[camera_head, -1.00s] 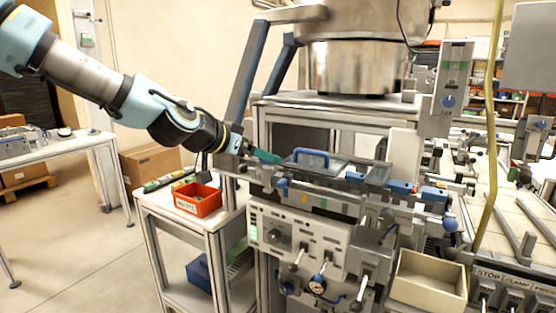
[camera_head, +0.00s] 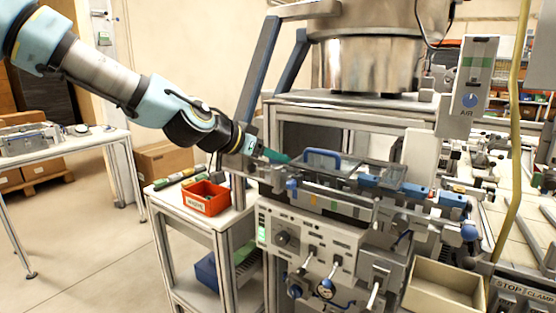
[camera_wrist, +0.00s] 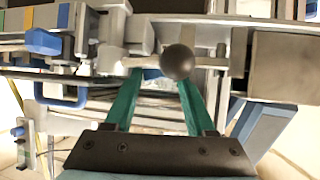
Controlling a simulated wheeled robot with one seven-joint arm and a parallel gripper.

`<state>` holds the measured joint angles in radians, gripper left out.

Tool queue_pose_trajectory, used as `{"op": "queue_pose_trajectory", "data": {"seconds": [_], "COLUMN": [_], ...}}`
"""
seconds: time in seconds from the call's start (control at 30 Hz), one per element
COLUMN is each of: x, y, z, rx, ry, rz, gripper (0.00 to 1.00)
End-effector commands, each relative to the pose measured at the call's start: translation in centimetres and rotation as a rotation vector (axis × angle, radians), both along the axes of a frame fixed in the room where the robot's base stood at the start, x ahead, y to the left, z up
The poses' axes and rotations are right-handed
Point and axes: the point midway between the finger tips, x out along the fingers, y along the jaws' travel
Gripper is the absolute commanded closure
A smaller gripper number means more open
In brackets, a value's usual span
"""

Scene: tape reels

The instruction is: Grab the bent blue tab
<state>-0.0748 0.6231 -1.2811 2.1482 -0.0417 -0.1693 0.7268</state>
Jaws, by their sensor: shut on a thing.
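My gripper (camera_head: 284,158) has teal fingers and reaches in from the left over the near left end of the machine's rail. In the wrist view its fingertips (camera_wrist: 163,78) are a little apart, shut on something. A small piece of the bent blue tab (camera_wrist: 151,73) shows between them. A grey ball knob (camera_wrist: 178,62) stands in front and hides most of it. In the head view the tab at the fingertips cannot be made out. A blue bent handle (camera_head: 324,156) on a clear cover is just right of my gripper; the wrist view shows it at left (camera_wrist: 62,101).
Blue clamps (camera_head: 452,199) line the rail to the right. A red bin (camera_head: 204,198) stands on the side table at left. A large metal bowl (camera_head: 372,62) is above and behind. An empty beige box (camera_head: 445,289) is at lower right. A yellow hose hangs at right.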

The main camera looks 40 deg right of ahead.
Motion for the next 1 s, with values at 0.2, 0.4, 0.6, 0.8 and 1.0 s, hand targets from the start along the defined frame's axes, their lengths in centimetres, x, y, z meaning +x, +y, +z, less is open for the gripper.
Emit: {"op": "queue_pose_trajectory", "data": {"seconds": [0.2,0.4,0.6,0.8,1.0], "x": [0.0,0.0,0.1,0.2,0.1], "y": [0.0,0.0,0.0,0.0,0.0], "z": [0.0,0.2,2.6,6.7,9.4], "rx": [0.0,-0.001,-0.002,-0.002,-0.001], "ry": [0.0,-0.001,-0.006,-0.005,-0.002], "rz": [0.0,0.001,0.002,0.003,0.002], "gripper": [0.96,0.96,0.96,0.96,0.96]}}
